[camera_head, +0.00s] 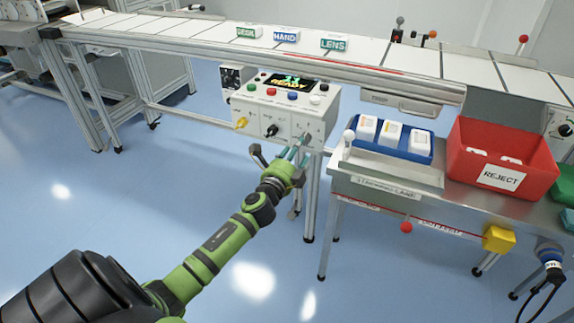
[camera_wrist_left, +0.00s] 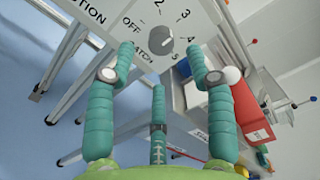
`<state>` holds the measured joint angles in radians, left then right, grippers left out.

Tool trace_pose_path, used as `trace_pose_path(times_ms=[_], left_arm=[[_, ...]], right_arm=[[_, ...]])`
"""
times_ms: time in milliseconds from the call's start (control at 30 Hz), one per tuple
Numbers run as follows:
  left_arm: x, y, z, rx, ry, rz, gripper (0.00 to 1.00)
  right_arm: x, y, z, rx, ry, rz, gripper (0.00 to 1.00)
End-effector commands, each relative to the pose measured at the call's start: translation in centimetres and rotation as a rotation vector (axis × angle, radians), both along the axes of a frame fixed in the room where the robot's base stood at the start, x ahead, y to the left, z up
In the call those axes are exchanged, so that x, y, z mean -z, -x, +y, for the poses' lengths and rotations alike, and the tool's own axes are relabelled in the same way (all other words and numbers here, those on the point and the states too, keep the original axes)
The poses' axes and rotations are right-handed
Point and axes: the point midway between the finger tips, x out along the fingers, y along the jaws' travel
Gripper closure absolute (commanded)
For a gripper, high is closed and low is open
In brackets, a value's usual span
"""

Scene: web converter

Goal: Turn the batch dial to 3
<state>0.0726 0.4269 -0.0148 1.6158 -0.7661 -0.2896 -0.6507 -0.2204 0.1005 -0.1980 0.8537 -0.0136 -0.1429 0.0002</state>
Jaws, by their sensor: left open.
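The batch dial (camera_wrist_left: 154,46) is a round grey knob on a light panel (camera_wrist_left: 110,22) in the left wrist view. In the head view the dial is hidden or too small to make out near my gripper, at the right of the control box (camera_head: 319,113). My left gripper (camera_head: 297,150) is open, its teal fingers pointing at the panel. In the left wrist view the fingertips (camera_wrist_left: 160,62) stand apart around the dial, apparently not touching it.
The box also carries a yellow knob (camera_head: 241,123), a black knob (camera_head: 271,130), coloured buttons and a READY screen (camera_head: 289,83). A steel table (camera_head: 370,189) with a blue tray (camera_head: 378,148) and a red reject bin (camera_head: 537,158) stands close right. A conveyor (camera_head: 225,51) runs behind.

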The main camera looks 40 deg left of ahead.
Motion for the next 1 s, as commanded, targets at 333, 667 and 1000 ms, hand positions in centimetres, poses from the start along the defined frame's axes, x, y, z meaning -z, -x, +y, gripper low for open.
trace_pose_path(times_ms=[333,667,1000], left_arm=[[0.0,5.6,-1.3,-0.001,-0.001,0.0,0.46],[-0.1,6.5,-1.5,-0.002,-0.001,-0.001,0.46],[-0.1,6.5,-1.5,-0.002,-0.001,-0.001,0.46]], right_arm=[[0.0,0.1,0.0,0.001,0.0,0.002,0.6],[0.0,0.1,-0.1,0.001,0.0,0.002,0.6],[0.0,0.1,-0.1,0.001,0.0,0.002,0.6]])
